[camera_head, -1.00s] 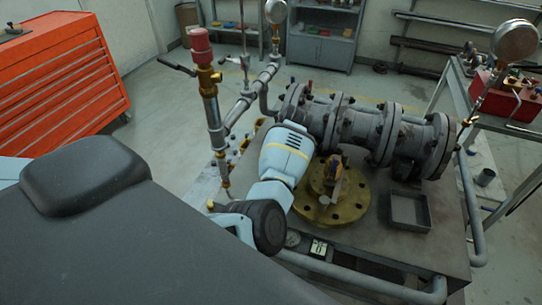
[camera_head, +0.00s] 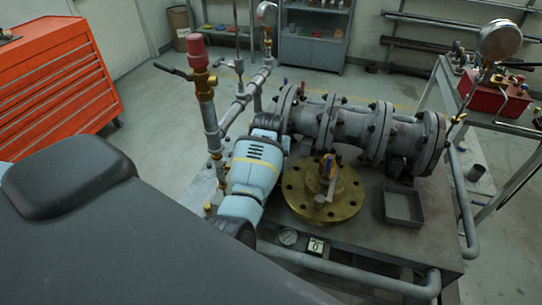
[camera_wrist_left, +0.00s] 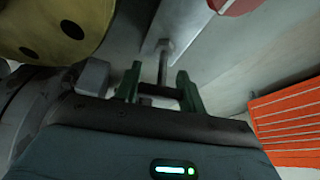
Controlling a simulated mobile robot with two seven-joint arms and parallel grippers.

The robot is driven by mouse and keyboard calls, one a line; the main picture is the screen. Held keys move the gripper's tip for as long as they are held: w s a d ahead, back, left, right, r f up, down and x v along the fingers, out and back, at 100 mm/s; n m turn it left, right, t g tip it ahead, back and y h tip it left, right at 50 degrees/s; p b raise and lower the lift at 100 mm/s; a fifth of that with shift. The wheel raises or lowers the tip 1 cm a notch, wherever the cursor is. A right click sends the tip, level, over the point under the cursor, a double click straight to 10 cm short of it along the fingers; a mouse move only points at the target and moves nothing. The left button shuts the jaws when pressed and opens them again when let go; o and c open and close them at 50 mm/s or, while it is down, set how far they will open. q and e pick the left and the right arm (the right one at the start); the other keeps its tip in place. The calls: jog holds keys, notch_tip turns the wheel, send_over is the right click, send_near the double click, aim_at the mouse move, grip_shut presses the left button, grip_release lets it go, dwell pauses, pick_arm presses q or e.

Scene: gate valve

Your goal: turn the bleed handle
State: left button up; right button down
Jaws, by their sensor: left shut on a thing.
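My left gripper (camera_wrist_left: 158,90) has its two green fingers on either side of a thin metal stem (camera_wrist_left: 163,64) in the left wrist view. The stem runs to a flat grey bar (camera_wrist_left: 165,25). I take this to be the bleed handle, though only part of it shows and the contact is dark. In the head view my left arm reaches over the left part of the bench, and its fingers are hidden beyond the wrist. My right gripper is not in view.
The flanged pipe body (camera_head: 350,125) lies behind a round brass flange (camera_head: 345,198) on the bench. A grey tray (camera_head: 403,207) sits right of the flange. A vertical pipe with a red cap (camera_head: 198,48) stands close left of my arm. A red drawer cabinet (camera_head: 60,75) is farther left.

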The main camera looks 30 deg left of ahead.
pick_arm(q)
jog(key=shift+d+m+h, duration=0.1)
jog(key=shift+m+h, duration=0.2)
jog(key=shift+m, duration=0.8)
jog(key=o, duration=1)
jog(key=shift+r, duration=0.15)
jog(key=shift+v, duration=3.8)
jog(key=shift+s, duration=0.15)
